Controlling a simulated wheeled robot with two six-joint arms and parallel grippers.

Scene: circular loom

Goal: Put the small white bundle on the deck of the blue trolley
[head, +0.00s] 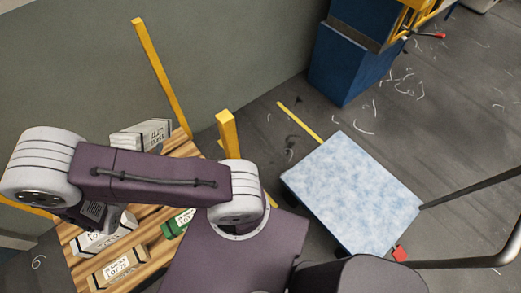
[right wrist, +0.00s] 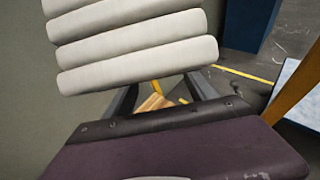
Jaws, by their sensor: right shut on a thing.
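In the right wrist view, my right gripper (right wrist: 165,95) is shut on a white bundle (right wrist: 135,50) with thick rounded layers. The bundle fills the upper left of that view and hides the fingertips. In the head view the right gripper (head: 93,214) is a dark shape, mostly covered by my arm, above the left side of a slatted wooden pallet (head: 72,251). The blue trolley's pale blue deck (head: 352,190) is bare, to the right of the pallet. It also shows at the right wrist view's edge (right wrist: 287,82). My left gripper is not in view.
A dark handle rail (head: 478,187) is on the trolley's right. A blue cabinet (head: 345,65) stands behind.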

